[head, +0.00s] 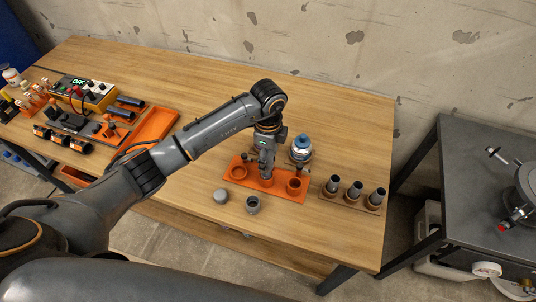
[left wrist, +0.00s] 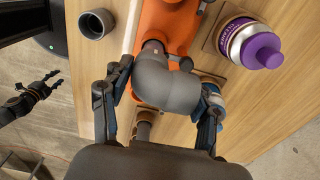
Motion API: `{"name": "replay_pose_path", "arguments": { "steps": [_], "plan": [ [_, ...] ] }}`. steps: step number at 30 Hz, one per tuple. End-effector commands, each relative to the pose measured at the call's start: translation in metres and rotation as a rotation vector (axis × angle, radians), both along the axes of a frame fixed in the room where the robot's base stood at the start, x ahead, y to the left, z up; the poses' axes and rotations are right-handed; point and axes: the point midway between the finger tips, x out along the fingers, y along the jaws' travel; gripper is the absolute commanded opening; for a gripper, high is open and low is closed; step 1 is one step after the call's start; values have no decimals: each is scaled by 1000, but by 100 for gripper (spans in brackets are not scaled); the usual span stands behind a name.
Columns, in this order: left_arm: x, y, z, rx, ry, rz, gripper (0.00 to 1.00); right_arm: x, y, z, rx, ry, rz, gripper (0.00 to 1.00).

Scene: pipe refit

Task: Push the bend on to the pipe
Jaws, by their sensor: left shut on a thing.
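The grey bend (left wrist: 168,82) sits between the fingers of my left gripper (left wrist: 164,92) in the left wrist view, and the gripper is shut on it. In the head view my left gripper (head: 266,178) is low over the orange holder (head: 285,190) and hides the bend. A short dark pipe end (left wrist: 152,46) shows at the bend's upper end, by the orange holder (left wrist: 172,22); I cannot tell how far the two are joined. My right gripper (left wrist: 54,84) is off to the left in the left wrist view, open and empty.
A grey fitting (head: 253,204) and a round grey piece (head: 221,196) stand before the holder. A blue-topped bottle (head: 301,149) stands behind it; a purple-capped bottle (left wrist: 256,44) shows too. Dark pipe pieces (head: 355,190) stand at right. The table's back right is clear.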

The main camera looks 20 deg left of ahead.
Motion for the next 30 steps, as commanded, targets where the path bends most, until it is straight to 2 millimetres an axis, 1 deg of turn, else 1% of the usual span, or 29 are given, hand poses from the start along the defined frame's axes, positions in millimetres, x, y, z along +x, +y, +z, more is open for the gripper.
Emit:
{"name": "replay_pose_path", "arguments": {
  "steps": [10, 20, 30],
  "plan": [
    [0, 0, -1, 0, 0, 0, 32, 0, 0, -1, 0, 0, 0, 40],
    [0, 0, -12, 0, 0, 0, 32, 0, 0, -7, 1, 0, 1, 40],
    [0, 0, -12, 0, 0, 0, 32, -1, 1, -7, 1, 1, 1, 40]
  ]
}}
